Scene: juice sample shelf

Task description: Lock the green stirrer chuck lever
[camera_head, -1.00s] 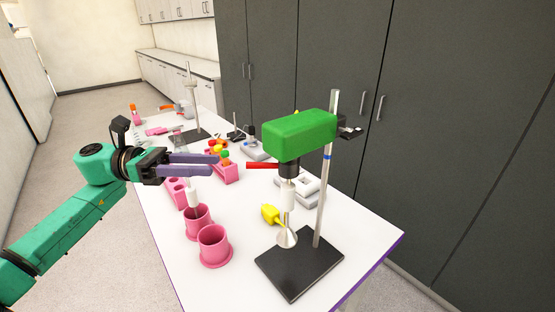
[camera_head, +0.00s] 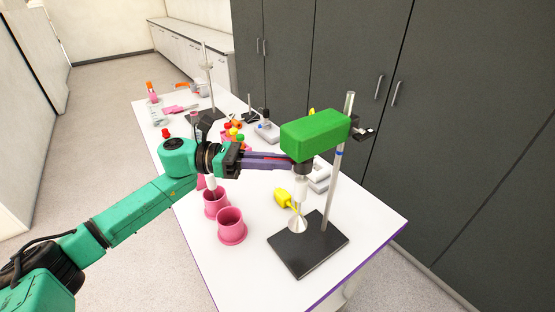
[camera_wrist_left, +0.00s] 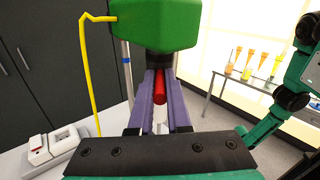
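The green stirrer (camera_head: 315,134) is clamped on a metal stand, and its underside shows close up in the left wrist view (camera_wrist_left: 158,25). A dark chuck (camera_head: 302,168) sits below it. The red chuck lever (camera_wrist_left: 159,88) points from the chuck towards my left gripper (camera_wrist_left: 160,85). My left gripper's two purple fingers (camera_head: 268,160) lie on either side of the lever, open, with their tips near the chuck. In the head view only a thin strip of the lever shows between them. Whether a finger touches it I cannot tell. My right gripper is not in view.
The stand's black base (camera_head: 308,246) holds a metal post (camera_head: 336,185). A yellow object (camera_head: 283,197) is by the stirrer shaft. Pink cups (camera_head: 231,227) stand below my left arm. A yellow cable (camera_wrist_left: 88,75) hangs beside the stirrer. The table's near right corner is clear.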

